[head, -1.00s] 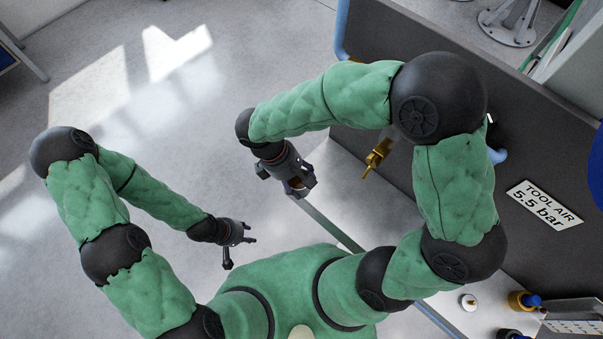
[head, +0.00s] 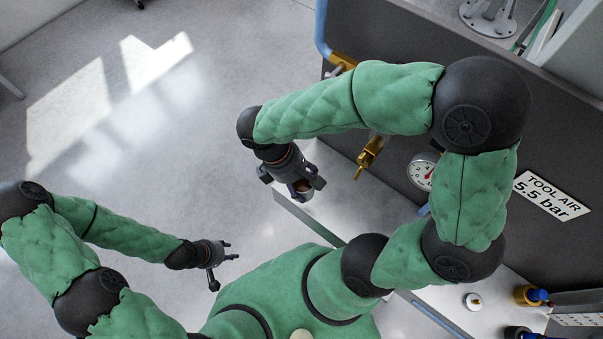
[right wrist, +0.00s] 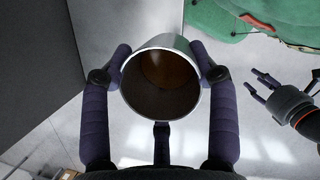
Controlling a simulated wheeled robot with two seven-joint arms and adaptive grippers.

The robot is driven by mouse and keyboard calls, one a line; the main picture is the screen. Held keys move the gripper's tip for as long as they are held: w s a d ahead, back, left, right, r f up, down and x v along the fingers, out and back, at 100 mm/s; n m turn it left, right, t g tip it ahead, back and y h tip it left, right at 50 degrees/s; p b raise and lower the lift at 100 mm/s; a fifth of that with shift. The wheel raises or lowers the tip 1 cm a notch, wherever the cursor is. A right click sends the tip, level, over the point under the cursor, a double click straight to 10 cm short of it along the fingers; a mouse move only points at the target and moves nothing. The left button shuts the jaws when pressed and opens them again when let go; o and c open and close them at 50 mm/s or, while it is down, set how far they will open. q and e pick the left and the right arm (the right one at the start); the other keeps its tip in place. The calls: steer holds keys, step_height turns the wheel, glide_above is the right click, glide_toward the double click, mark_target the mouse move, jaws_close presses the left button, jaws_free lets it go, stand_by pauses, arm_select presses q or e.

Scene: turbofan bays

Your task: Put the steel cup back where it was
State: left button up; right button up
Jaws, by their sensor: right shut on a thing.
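The steel cup (right wrist: 168,82) is held between the fingers of my right gripper (right wrist: 165,78), with its round open mouth facing the right wrist camera and a brownish, dark inside. In the head view the cup (head: 303,190) shows only partly, because the fingers of my right gripper (head: 301,184) cover much of it. The cup is in front of the dark panel, near the pale bench surface's far corner. My left gripper (head: 226,270) is open and empty, lower left of the cup and apart from it. The spot where the cup stood before cannot be told.
A dark panel (head: 400,195) carries a brass valve (head: 370,155), a gauge (head: 422,172) and a TOOL AIR sign (head: 551,195). A white-topped item (head: 473,301) and a brass-coloured container (head: 527,296) stand on the bench at lower right. Open floor lies left.

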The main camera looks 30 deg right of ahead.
steer(key=w+d+f, duration=0.1)
steer(key=w+f, duration=0.1)
steer(key=w+d+f+b, duration=0.1)
steer(key=w+f, duration=0.1)
steer(key=w+d+f+b, duration=0.1)
steer(key=w+f, duration=0.1)
steer(key=shift+w+d+f, duration=0.15)
steer(key=shift+d+f, duration=0.1)
steer(key=shift+d, duration=0.1)
steer(key=shift+w+d+f+b, duration=0.15)
steer(key=shift+f+b, duration=0.3)
steer(key=shift+f, duration=0.55)
steer(key=shift+w+d+f+b, duration=0.15)
steer(key=shift+f+b, duration=0.3)
steer(key=shift+f, duration=0.5)
steer(key=shift+a+f, duration=0.1)
steer(key=shift+f, duration=0.05)
steer(key=o, duration=1.3)
steer(key=shift+o, duration=0.2)
steer(key=p+v, duration=0.4)
steer(key=v, duration=0.8)
